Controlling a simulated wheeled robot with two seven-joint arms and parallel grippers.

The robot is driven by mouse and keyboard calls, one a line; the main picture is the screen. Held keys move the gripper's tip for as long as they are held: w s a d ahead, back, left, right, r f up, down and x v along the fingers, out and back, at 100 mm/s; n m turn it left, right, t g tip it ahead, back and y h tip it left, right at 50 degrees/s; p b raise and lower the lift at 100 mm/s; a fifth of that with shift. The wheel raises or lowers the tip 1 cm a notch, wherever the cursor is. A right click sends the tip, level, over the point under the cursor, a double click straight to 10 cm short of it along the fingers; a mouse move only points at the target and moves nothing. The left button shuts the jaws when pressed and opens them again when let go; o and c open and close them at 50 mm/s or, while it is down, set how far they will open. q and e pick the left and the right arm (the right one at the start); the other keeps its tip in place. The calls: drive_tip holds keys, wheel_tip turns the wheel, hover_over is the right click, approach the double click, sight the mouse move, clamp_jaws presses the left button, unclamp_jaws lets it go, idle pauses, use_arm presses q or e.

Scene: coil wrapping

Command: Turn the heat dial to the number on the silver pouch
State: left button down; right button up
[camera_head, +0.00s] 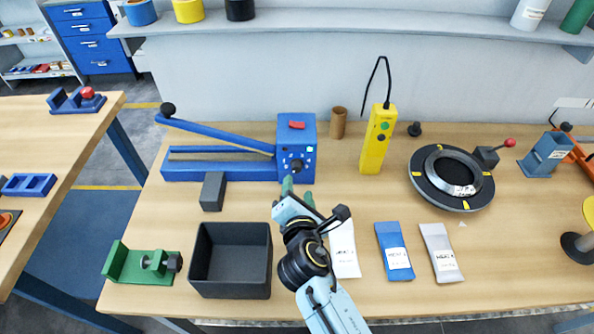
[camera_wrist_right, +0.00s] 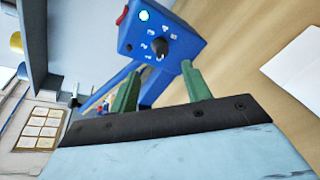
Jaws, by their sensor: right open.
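The blue heat sealer (camera_head: 225,168) stands at the back of the bench, with a control box (camera_head: 296,135) at its right end. The dark heat dial (camera_wrist_right: 160,49) is on the box face, with white numbers around it; I cannot tell its setting. My right gripper (camera_head: 290,184) is open in front of the dial; its green fingers (camera_wrist_right: 160,74) are apart and empty, short of the dial. The silver pouch (camera_head: 440,250) lies at the right of a blue pouch (camera_head: 393,238) and a white pouch (camera_head: 343,240). Its label number is too small to read. My left gripper is out of view.
A dark open bin (camera_head: 232,290) and a green fixture (camera_head: 140,264) stand at the front left. A grey block (camera_head: 213,192) lies before the sealer. A yellow device (camera_head: 377,140), a brown tube (camera_head: 338,123) and a round black turntable (camera_head: 452,178) stand to the right.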

sight(297, 170)
drive_tip(key=b+x, duration=0.1)
drive_tip(key=x, duration=0.5)
drive_tip(key=shift+w+f, duration=0.1)
drive_tip(key=shift+w, duration=0.1)
drive_tip(key=shift+x, duration=0.8)
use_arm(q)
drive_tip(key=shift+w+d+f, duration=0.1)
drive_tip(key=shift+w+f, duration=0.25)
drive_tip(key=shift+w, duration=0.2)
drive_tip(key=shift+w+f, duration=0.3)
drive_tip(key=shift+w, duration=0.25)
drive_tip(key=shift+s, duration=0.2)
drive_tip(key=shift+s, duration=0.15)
use_arm(e)
drive_tip(key=shift+d, duration=0.1)
drive_tip(key=c, duration=1)
